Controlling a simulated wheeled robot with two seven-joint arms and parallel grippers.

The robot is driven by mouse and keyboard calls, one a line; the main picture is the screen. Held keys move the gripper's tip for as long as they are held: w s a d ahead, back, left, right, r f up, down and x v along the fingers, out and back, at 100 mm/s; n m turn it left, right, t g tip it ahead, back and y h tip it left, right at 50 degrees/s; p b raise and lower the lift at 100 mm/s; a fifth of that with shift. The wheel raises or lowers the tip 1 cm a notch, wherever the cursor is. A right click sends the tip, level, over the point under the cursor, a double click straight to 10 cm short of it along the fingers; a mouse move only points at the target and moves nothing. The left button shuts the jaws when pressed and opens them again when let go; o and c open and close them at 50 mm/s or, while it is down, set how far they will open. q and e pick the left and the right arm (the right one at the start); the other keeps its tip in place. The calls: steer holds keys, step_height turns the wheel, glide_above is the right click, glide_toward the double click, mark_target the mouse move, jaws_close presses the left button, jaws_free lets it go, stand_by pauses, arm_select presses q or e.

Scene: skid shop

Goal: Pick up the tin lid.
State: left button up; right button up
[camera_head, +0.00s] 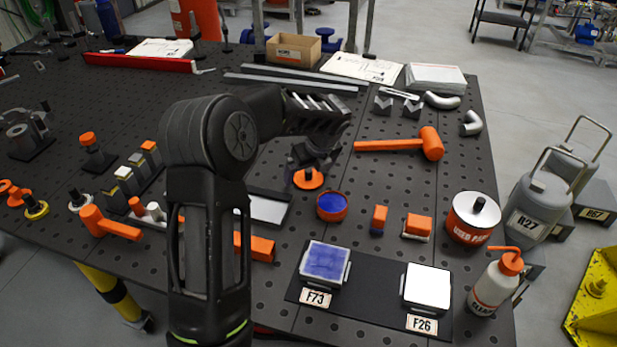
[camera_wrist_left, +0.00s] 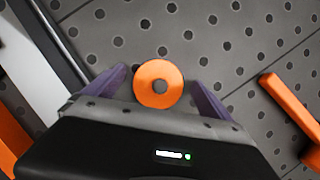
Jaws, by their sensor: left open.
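The tin lid looks like a small orange disc (camera_head: 308,179) with a dark round centre, lying on or just above the perforated table. In the left wrist view the orange disc (camera_wrist_left: 159,68) sits between the two finger tips. My left gripper (camera_head: 312,160) points down over the disc, its fingers open with one on either side. A gap shows between the disc and each finger in the left wrist view; whether they touch cannot be told. An open orange tin with blue inside (camera_head: 331,207) stands just to the right. My right gripper is in neither view.
An orange mallet (camera_head: 400,145) lies to the right. Small orange-topped blocks (camera_head: 379,216) and a black mat (camera_head: 355,300) with labelled boxes are nearer the front. A white-topped tray (camera_head: 267,210) lies left of the tin.

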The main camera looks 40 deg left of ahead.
mark_target(308, 170)
arm_select(q)
steer(key=shift+c, duration=0.5)
steer(key=c, duration=1.2)
steer(key=shift+c, duration=0.2)
step_height(308, 170, up, 10)
steer(key=shift+r+b, duration=0.1)
steer(key=shift+b, duration=0.35)
